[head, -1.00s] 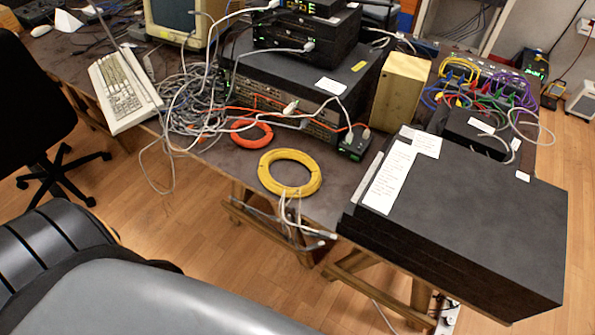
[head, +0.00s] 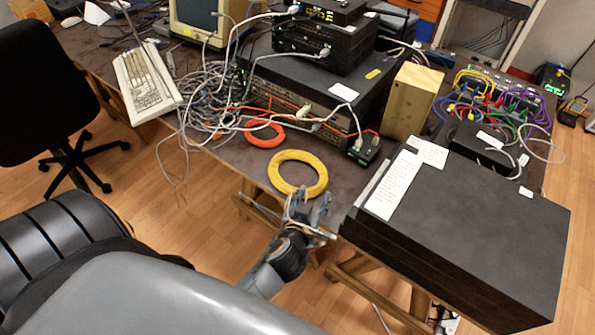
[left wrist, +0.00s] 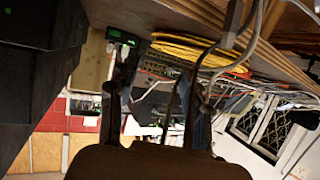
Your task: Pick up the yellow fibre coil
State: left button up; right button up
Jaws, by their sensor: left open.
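The yellow fibre coil (head: 298,174) lies flat on the dark table near its front edge, in the head view. In the left wrist view the coil (left wrist: 200,52) shows at the top, past the fingers. My left gripper (head: 308,200) is open at the table's front edge, at the near side of the coil. Its fingers overlap the coil's near rim in the head view; I cannot tell whether they touch it. In the left wrist view the left gripper (left wrist: 160,90) has its fingers apart with nothing held between them. My right gripper is not in view.
An orange coil (head: 265,133) lies behind the yellow one, beside tangled grey cables (head: 205,105). A large black case (head: 470,235) stands to the right. A small black box (head: 365,150) and rack equipment (head: 310,90) stand behind. Pale cables hang at the table's front edge.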

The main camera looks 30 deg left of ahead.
aim_at(322, 179)
pick_arm(q)
jog(key=p+x, duration=0.1)
jog(key=x, duration=0.8)
jog(key=shift+s+d+f, duration=0.1)
jog(key=shift+f, duration=0.05)
jog(key=shift+s, duration=0.1)
grip_shut()
